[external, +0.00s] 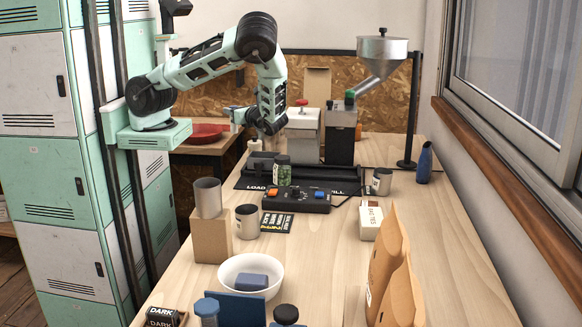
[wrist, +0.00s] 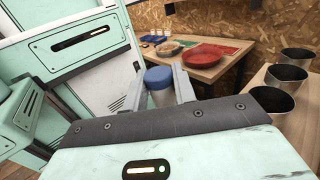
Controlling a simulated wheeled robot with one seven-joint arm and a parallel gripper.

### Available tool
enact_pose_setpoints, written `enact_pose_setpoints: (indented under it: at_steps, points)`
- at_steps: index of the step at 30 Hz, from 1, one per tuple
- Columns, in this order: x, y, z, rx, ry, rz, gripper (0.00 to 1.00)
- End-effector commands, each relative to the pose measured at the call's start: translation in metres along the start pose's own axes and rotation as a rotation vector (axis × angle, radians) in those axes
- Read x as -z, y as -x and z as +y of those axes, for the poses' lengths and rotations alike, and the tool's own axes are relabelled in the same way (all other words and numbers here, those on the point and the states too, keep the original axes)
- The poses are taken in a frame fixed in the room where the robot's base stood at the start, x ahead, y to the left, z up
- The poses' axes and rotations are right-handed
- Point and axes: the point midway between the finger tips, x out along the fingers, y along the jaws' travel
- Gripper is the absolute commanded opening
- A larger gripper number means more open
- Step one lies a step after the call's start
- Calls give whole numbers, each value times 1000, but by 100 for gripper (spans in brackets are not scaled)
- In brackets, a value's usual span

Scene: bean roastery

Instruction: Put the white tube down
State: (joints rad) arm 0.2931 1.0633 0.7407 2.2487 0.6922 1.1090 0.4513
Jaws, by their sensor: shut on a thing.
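My gripper (wrist: 162,88) is shut on a tube with a blue cap (wrist: 158,76). Below the cap, a short pale part of the tube (wrist: 162,98) shows between the two grey fingers in the wrist view, and the rest is hidden. In the external view my gripper (external: 238,118) is at the far left of the long table, in front of the back table with the red dish. The tube is too small and covered there to make out clearly.
The back table (wrist: 208,70) holds a red dish (wrist: 192,56) and a bowl (wrist: 168,48). Three dark cups (wrist: 281,77) stand at right in the wrist view. The long table (external: 327,250) carries a grinder (external: 340,132), a control box (external: 297,200), cups and a white bowl (external: 227,271).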

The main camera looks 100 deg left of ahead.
Motion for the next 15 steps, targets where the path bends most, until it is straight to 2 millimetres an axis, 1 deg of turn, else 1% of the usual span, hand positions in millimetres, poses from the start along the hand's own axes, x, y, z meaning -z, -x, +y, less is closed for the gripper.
enact_pose_setpoints:
  at_steps: [1, 3, 5, 6, 8, 9, 11, 12, 14, 15]
  points:
    - [-12, 6, -21, 81, 4, 8, 5]
    - [-32, 17, -50, 197, 3, 10, 5]
    - [-50, 29, -74, 290, 2, 12, 5]
    - [-62, 38, -88, 352, 2, 13, 5]
    - [-80, 54, -109, 441, 1, 13, 5]
    - [-92, 67, -121, 499, 0, 14, 5]
    - [-111, 86, -138, 583, 1, 13, 5]
    - [-123, 100, -149, 638, 1, 13, 5]
    - [-141, 122, -162, 720, 1, 13, 5]
    - [-152, 138, -170, 774, 1, 12, 5]
